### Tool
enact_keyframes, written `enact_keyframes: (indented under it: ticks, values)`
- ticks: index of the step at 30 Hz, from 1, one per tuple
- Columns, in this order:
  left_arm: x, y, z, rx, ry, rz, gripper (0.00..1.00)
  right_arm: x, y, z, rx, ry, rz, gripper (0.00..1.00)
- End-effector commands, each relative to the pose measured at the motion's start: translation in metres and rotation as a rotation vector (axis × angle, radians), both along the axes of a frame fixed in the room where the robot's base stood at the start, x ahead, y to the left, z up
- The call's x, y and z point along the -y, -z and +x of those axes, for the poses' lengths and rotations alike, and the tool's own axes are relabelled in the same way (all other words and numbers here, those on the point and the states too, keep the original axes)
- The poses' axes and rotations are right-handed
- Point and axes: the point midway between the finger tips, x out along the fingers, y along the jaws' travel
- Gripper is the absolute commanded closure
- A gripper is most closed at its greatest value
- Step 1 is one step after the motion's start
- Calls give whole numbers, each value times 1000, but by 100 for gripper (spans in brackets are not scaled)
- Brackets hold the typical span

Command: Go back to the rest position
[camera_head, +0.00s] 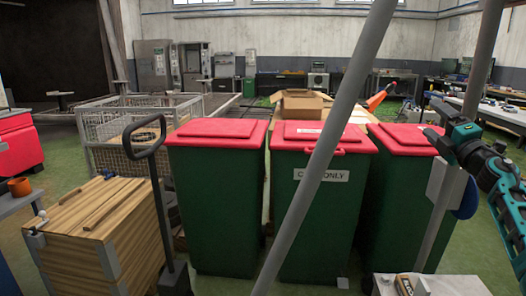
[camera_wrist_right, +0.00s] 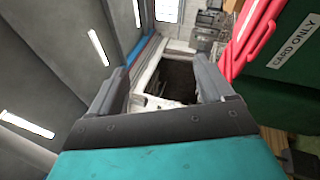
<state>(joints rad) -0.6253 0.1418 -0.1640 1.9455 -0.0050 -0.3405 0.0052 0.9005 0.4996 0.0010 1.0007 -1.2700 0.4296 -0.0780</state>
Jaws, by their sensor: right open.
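My right gripper (camera_head: 436,141) is at the right of the head view, on its teal and dark arm. It is beside the red lid of the rightmost green bin. In the right wrist view its two dark fingers (camera_wrist_right: 164,82) stand wide apart with nothing gripped between them. Only the distant room shows through the gap. My left gripper is not in the head view.
Green bins with red lids (camera_head: 322,139) stand in a row; one has a "CARD ONLY" label, which also shows in the right wrist view (camera_wrist_right: 294,50). A grey slanted pole (camera_head: 325,145) crosses in front. A wooden crate (camera_head: 100,235) and wire cage (camera_head: 100,130) stand left.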

Motion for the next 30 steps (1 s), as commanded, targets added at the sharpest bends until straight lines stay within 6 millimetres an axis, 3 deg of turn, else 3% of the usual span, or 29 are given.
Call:
enact_keyframes:
  ticks: [3, 7, 12, 17, 22, 30]
  values:
    - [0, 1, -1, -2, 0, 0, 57, 29, -16, -4, 63, 45, 299, 19]
    - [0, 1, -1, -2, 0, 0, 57, 62, -16, -7, 92, 90, 631, 19]
    - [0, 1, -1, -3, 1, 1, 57, 92, 4, -7, 69, 133, 1019, 19]
    - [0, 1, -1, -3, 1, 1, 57, 103, 29, -4, 13, 155, 1297, 19]
    - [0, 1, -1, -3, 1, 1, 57, 99, 62, -1, -77, 168, 1534, 19]
    - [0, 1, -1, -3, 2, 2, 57, 26, 180, -22, -265, 174, 1476, 19]
